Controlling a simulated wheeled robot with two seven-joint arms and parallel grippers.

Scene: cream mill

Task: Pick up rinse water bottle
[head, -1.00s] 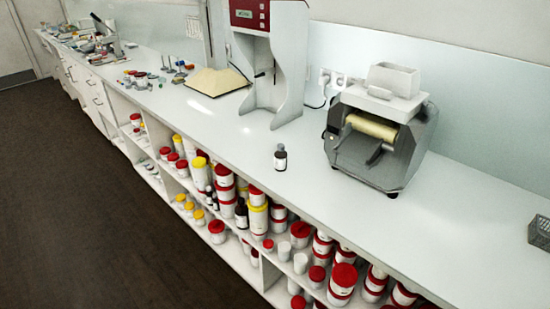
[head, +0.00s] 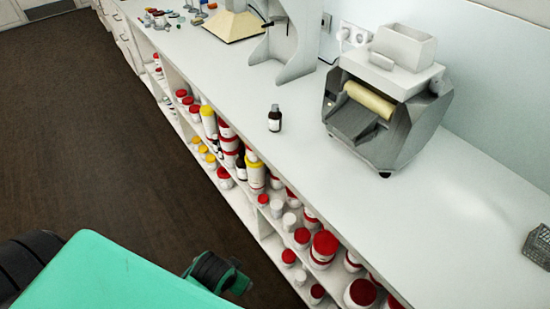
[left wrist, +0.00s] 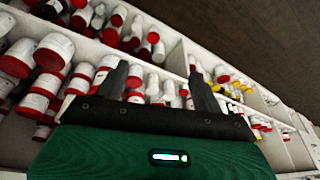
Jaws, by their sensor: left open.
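A small dark bottle (head: 274,121) with a white label and a dark cap stands upright on the white counter, left of the roller mill, in the head view. It is the only bottle standing on this part of the counter; its label is too small to read. My left gripper (left wrist: 160,84) shows in the left wrist view, open with nothing between its two dark fingers, facing the shelves of jars. The small bottle is not in the left wrist view. My left arm shows green at the lower left of the head view. My right gripper is not in view.
The grey roller mill (head: 387,100) stands right of the bottle. A grey stand (head: 290,50) is behind it. Shelves under the counter (head: 440,215) hold many red-, yellow- and white-lidded jars. A wire basket (head: 538,245) is at the far right. The counter around the bottle is clear.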

